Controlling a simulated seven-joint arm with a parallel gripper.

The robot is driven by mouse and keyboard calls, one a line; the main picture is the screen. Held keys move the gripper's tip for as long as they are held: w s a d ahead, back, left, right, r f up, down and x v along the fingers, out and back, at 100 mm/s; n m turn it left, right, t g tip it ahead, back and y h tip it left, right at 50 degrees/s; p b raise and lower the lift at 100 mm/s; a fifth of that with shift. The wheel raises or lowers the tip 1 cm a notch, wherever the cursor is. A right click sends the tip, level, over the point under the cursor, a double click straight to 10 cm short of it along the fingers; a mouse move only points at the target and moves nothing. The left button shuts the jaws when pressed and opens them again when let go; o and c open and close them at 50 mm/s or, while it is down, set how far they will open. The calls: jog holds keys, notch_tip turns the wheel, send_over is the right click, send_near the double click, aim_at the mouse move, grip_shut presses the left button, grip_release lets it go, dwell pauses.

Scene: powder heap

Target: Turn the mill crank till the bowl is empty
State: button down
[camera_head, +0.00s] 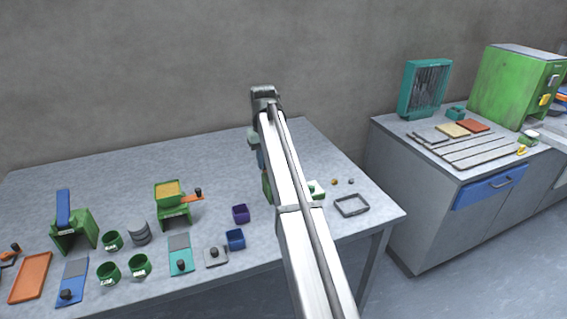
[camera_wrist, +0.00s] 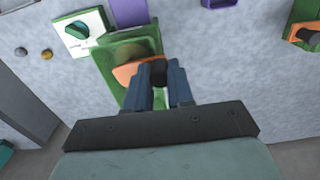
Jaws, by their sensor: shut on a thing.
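In the wrist view my gripper (camera_wrist: 160,75) is shut on a black knob (camera_wrist: 157,72) on an orange crank-like part (camera_wrist: 126,72). That part sits on a green device (camera_wrist: 132,47). In the head view my arm hides most of this device; only a green edge (camera_head: 266,186) shows. Another green mill (camera_head: 175,213) stands to the left, with yellow powder (camera_head: 168,189) in its top bowl and an orange crank (camera_head: 190,199) with a black knob. Its crank also shows at the right of the wrist view (camera_wrist: 299,34).
A purple box (camera_head: 241,214) and a blue box (camera_head: 235,239) stand between the mill and my arm. A white-and-green block (camera_head: 316,189) and a dark frame (camera_head: 352,206) lie to the right. Green cups (camera_head: 139,265) and trays crowd the table's left. The table's back is clear.

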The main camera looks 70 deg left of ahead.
jog(key=shift+w+a, duration=0.1)
jog(key=shift+a, duration=0.85)
jog(key=shift+w+a, duration=0.25)
jog(key=shift+a, duration=0.3)
jog(key=shift+w+a, duration=0.1)
jog(key=shift+a, duration=0.15)
jog(key=shift+w+a, duration=0.6)
jog(key=shift+w, duration=0.05)
jog(key=shift+w+a, duration=0.25)
jog(key=shift+w, duration=1.25)
jog(key=shift+w+d, duration=0.3)
jog(key=shift+w, duration=0.25)
jog(key=shift+w+d, duration=0.3)
jog(key=shift+w, duration=0.25)
